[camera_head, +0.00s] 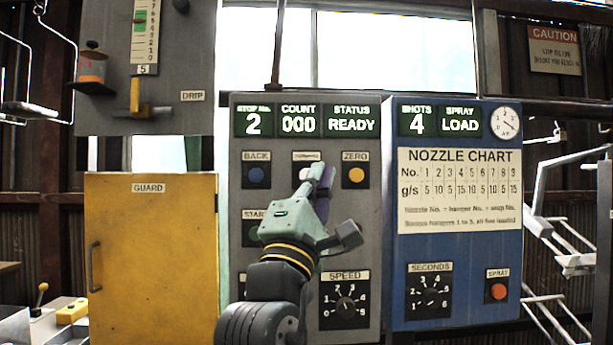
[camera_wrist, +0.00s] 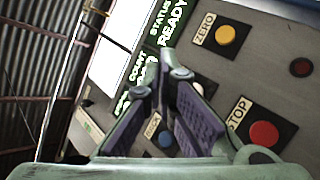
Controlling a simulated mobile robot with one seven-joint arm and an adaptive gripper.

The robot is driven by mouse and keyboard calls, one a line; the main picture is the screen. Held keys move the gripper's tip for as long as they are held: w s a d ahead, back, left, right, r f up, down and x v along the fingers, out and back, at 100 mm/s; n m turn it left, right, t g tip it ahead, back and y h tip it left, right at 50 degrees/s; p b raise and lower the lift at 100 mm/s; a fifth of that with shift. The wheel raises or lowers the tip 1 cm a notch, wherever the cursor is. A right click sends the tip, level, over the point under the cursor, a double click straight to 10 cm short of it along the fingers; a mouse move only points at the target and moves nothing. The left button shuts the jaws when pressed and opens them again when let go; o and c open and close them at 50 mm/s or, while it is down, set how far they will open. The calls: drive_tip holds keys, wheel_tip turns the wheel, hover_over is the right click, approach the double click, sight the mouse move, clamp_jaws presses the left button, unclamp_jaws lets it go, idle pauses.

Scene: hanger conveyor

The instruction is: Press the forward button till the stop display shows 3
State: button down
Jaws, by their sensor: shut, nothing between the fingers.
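The stop display (camera_head: 254,123) on the grey panel reads 2. The forward button (camera_head: 303,174) is pale and sits under its label, between the blue back button (camera_head: 256,174) and the yellow zero button (camera_head: 355,174). My gripper (camera_head: 320,175) is shut and empty, its fingertips at the forward button and partly covering it. I cannot tell whether they touch it. In the wrist view my purple fingers (camera_wrist: 162,82) point at the panel and hide the forward button. The zero button (camera_wrist: 226,34) and the blue back button (camera_wrist: 166,138) show on either side.
The red stop button (camera_wrist: 263,135) is near my fingers in the wrist view. A speed dial (camera_head: 345,305) is below. A blue panel (camera_head: 457,260) stands at right, a yellow guard door (camera_head: 150,255) at left. The count display (camera_head: 298,123) reads 000; status (camera_head: 351,123) reads READY.

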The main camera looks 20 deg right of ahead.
drive_tip(key=w+d, duration=0.2)
drive_tip(key=w, duration=0.4)
drive_tip(key=shift+w+p, duration=0.3)
idle(1.2)
drive_tip(key=shift+w, duration=0.4)
